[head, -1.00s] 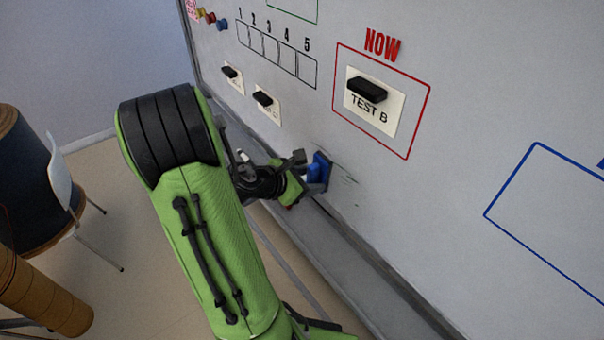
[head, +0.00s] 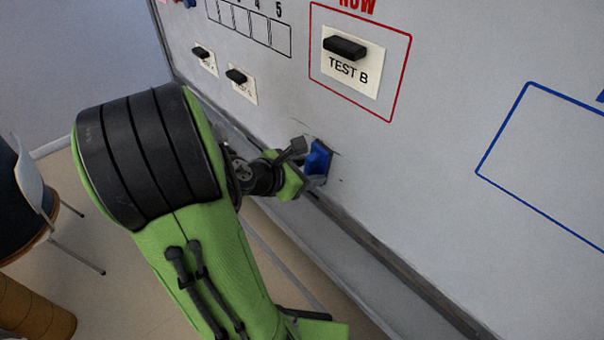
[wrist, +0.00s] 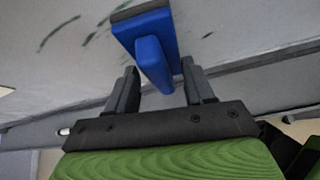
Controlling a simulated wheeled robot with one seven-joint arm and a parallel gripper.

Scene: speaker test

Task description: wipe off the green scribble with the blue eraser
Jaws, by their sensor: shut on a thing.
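The blue eraser (head: 318,158) is at the whiteboard, low down near its bottom edge. It also shows in the wrist view (wrist: 150,42), its dark pad side toward the board. My gripper (head: 297,165) is shut on the eraser's raised blue grip, with one finger on each side in the wrist view (wrist: 160,90). Separate dark green strokes of the scribble (wrist: 58,31) show left of the eraser in the wrist view, and a small one to its right. In the head view only faint specks show beside the eraser; the arm and eraser may hide others.
The whiteboard (head: 430,90) carries a red box with a TEST B card (head: 350,68), two smaller cards at left and a blue outlined box (head: 560,160) at right. A ledge (head: 400,275) runs along its bottom. A chair (head: 35,180) stands on the floor at left.

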